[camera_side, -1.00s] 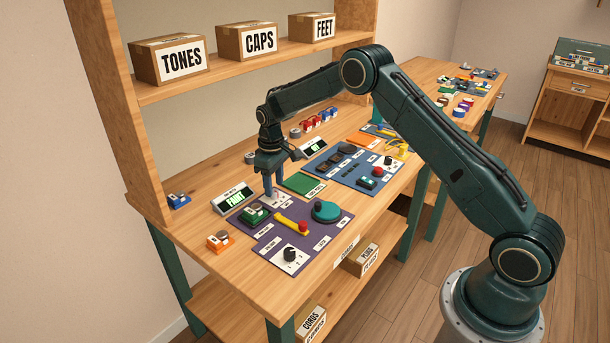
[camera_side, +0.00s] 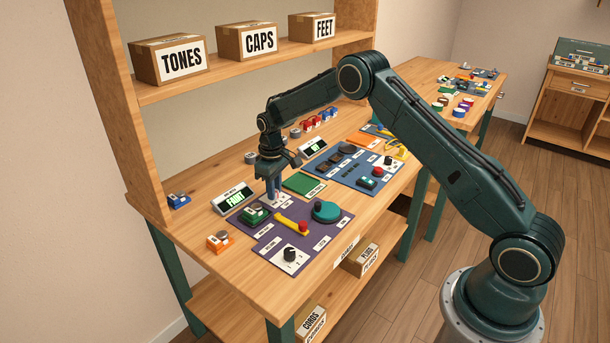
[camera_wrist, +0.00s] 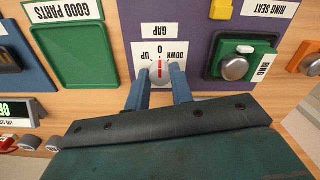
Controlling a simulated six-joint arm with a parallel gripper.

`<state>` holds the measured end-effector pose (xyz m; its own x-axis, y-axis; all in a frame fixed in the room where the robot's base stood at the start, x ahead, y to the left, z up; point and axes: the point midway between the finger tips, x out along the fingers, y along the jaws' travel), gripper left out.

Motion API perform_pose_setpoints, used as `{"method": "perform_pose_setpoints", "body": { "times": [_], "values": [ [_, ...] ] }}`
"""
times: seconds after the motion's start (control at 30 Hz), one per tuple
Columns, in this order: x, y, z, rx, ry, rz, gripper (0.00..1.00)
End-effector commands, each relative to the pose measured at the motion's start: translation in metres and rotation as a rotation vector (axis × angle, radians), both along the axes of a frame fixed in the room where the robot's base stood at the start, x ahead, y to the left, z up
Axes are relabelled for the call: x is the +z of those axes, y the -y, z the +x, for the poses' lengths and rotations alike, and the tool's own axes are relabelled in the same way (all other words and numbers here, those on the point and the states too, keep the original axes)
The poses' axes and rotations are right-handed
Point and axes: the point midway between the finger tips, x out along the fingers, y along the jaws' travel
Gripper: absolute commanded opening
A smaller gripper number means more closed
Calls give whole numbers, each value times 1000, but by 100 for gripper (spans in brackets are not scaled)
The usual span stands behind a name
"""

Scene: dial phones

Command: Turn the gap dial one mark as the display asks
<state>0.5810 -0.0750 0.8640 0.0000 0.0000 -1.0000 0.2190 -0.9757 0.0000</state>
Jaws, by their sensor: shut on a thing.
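The gap dial (camera_wrist: 159,69) is a pale round knob with a red line, on a white plate marked GAP, DOWN, 0 and UP. These words appear upside down in the wrist view. The red line points at the 0. My gripper (camera_wrist: 160,78) is shut on the dial, one blue finger on each side. In the side view my gripper (camera_side: 272,197) points straight down at the back of the purple panel (camera_side: 322,238) and hides most of the dial. The display (camera_side: 234,198), just left of the panel, reads FAINT.
A yellow lever (camera_side: 289,223) with a red knob, a teal disc (camera_side: 326,211) and a black knob (camera_side: 289,254) share the panel. A green parts tray (camera_side: 304,184) lies on the other side.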

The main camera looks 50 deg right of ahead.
Motion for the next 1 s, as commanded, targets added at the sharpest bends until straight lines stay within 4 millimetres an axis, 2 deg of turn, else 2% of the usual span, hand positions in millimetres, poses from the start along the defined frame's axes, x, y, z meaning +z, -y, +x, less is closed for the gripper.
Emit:
{"method": "perform_pose_setpoints", "body": {
  "times": [0.37, 1.0],
  "values": [
    [0, 0, 0, -117, 0, 0, 0],
    [1, 0, 0, -618, 1, 0, 0]
  ]
}}
